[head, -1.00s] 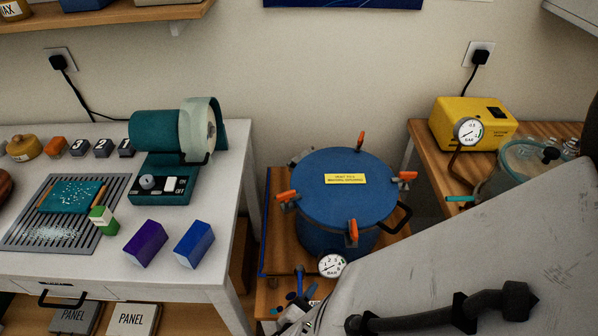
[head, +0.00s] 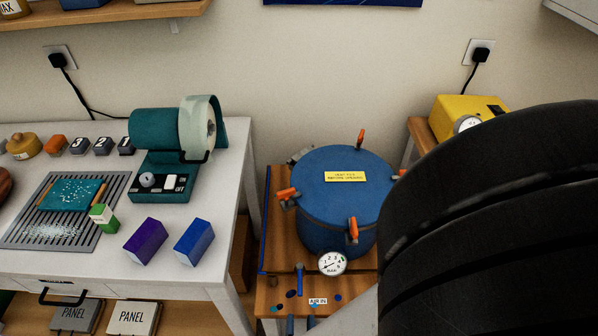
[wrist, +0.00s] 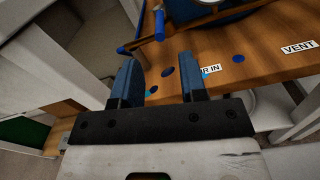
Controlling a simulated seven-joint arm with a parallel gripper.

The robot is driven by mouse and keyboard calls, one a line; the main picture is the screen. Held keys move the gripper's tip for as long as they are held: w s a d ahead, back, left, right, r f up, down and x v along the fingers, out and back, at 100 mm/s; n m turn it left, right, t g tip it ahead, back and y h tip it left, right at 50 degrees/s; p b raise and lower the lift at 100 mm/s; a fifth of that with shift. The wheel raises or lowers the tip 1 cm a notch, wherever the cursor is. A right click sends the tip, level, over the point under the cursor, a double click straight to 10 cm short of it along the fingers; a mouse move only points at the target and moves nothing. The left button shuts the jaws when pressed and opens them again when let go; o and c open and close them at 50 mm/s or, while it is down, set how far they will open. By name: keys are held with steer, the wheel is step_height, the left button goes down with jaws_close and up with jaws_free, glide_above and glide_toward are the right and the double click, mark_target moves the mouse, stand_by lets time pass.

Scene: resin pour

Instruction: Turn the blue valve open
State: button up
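The blue valve's handle (head: 300,280) is a small upright blue lever on the wooden board, in front of the blue pressure pot (head: 343,205) and near the AIR IN label (head: 318,301). In the wrist view, the blue lever (wrist: 159,25) shows beyond the fingertips, roughly in line with the gap between them. My gripper (wrist: 159,62) is open, with two blue fingers apart and nothing between them. The lever is apart from the fingers in the picture. The right finger partly covers the AIR IN label (wrist: 210,70). In the head view, my arm hides most of the gripper.
A round gauge (head: 332,262) sits just right of the valve. A VENT label (wrist: 299,47) is farther right on the board. A white bench (head: 225,275) stands to the left. My black arm link covers the lower right of the head view.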

mark_target(300, 292)
steer(key=shift+w, duration=0.45)
steer(key=shift+w, duration=3.35)
steer(key=shift+w, duration=0.15)
jaws_close()
